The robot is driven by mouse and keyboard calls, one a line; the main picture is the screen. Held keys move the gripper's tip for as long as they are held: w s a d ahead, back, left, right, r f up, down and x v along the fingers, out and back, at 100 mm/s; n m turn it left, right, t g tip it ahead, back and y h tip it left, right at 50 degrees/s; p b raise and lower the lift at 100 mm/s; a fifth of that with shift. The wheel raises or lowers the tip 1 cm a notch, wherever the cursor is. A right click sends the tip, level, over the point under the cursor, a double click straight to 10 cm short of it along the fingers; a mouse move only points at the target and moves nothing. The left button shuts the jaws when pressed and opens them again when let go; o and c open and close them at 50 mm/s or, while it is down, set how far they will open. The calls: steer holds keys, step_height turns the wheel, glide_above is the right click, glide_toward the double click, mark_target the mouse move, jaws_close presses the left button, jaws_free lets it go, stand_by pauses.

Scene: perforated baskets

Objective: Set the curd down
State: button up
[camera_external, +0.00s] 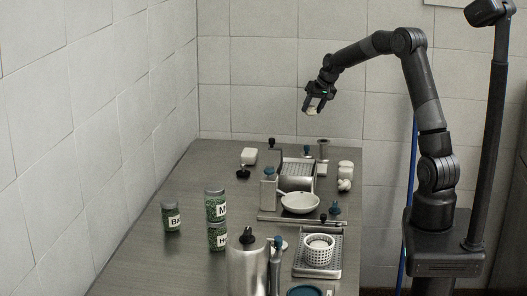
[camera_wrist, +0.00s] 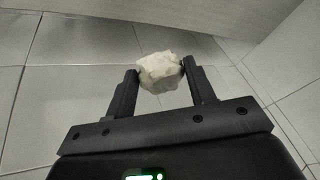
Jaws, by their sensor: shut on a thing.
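The curd is a pale, lumpy off-white piece (camera_wrist: 160,73) between the two black fingers of my gripper (camera_wrist: 160,82). My gripper is shut on it, with a finger touching each side. In the external view my gripper (camera_external: 318,98) is high above the far right part of the table, near the back wall. The curd (camera_external: 315,104) shows there as a small pale patch at the fingertips. A white perforated basket (camera_external: 319,252) stands on a metal drip tray (camera_external: 334,263) at the front right of the table.
A white bowl (camera_external: 300,203) stands mid-table. Green-filled jars (camera_external: 216,206) stand at left, and a metal pitcher (camera_external: 247,268) in front. The table's (camera_external: 135,240) left side is largely clear.

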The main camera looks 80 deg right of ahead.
steer(key=w+a+f, duration=0.1)
steer(key=w+f, duration=0.2)
steer(key=w+a+f, duration=0.2)
steer(key=w+f, duration=0.1)
steer(key=w, duration=0.1)
steer(key=w+a+f, duration=0.1)
steer(key=w+f, duration=0.2)
steer(key=shift+w+a, duration=0.25)
steer(key=shift+w, duration=0.15)
steer(key=shift+f, duration=1.9)
steer(key=shift+f, duration=0.15)
steer(key=o, duration=1)
